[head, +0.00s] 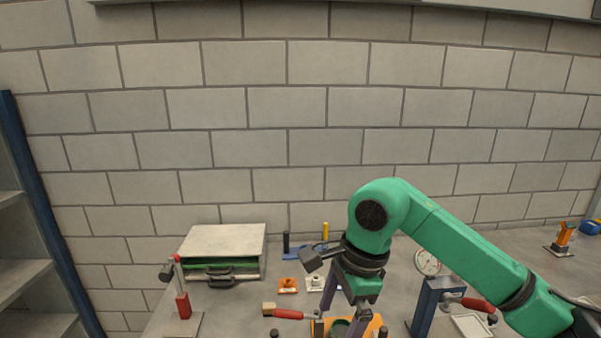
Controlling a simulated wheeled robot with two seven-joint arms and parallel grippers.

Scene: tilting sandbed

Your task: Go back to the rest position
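My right arm comes in from the right, in green. My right gripper (338,322) points down over the bench near the bottom edge of the head view. Its two dark fingers are spread apart. A green round part (340,328) on an orange plate shows behind and between the fingers; I see no object clearly held. The fingertips are close to the picture's lower edge, so contact with the things below cannot be told. My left gripper is not in view.
A grey case with a handle (222,252) stands back left. A red-handled clamp (183,300) is in front of it. A red-handled hammer (290,314) lies left of the gripper. A blue post (425,308) and a dial gauge (427,262) stand right. Shelving (25,265) is far left.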

